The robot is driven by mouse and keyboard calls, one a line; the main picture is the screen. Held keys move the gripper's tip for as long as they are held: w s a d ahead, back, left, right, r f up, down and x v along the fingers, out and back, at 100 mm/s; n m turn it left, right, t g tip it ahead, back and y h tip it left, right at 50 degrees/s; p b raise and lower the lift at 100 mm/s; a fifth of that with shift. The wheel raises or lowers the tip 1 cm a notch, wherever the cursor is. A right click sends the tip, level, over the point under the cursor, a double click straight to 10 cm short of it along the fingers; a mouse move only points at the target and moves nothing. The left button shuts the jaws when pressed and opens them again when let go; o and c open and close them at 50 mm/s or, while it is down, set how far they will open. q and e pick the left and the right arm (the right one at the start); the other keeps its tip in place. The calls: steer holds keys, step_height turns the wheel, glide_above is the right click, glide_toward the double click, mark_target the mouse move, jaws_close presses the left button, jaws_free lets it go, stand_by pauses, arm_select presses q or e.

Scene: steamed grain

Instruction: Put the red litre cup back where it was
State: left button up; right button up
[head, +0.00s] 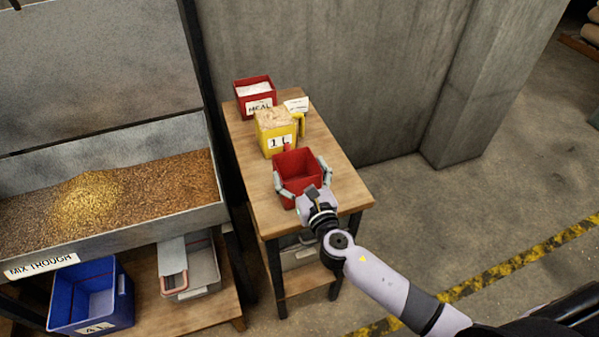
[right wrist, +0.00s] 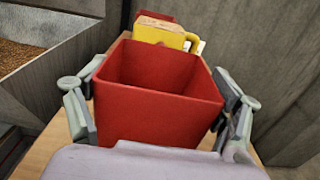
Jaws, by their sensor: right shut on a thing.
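The red litre cup (head: 298,168) is a square, open-topped red box at the near end of the narrow wooden table (head: 345,190). It looks empty from above. My right gripper (head: 300,182) is shut on it, with one finger on each side. The red cup (right wrist: 155,105) fills the middle of the right wrist view, upright between the fingers of my right gripper (right wrist: 160,120). I cannot tell whether its base touches the table. My left gripper is not in view.
Behind the cup stand a yellow 1 L cup (head: 270,122) filled with grain and a red MEAL box (head: 254,88) of white meal. A white card (head: 297,105) is beside them. The mix trough (head: 130,230) is left, a blue bin (head: 95,297) below it. A concrete wall (head: 340,70) stands behind.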

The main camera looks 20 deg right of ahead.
steer(key=o, duration=1.5)
steer(key=shift+f, duration=0.15)
steer(key=o, duration=0.3)
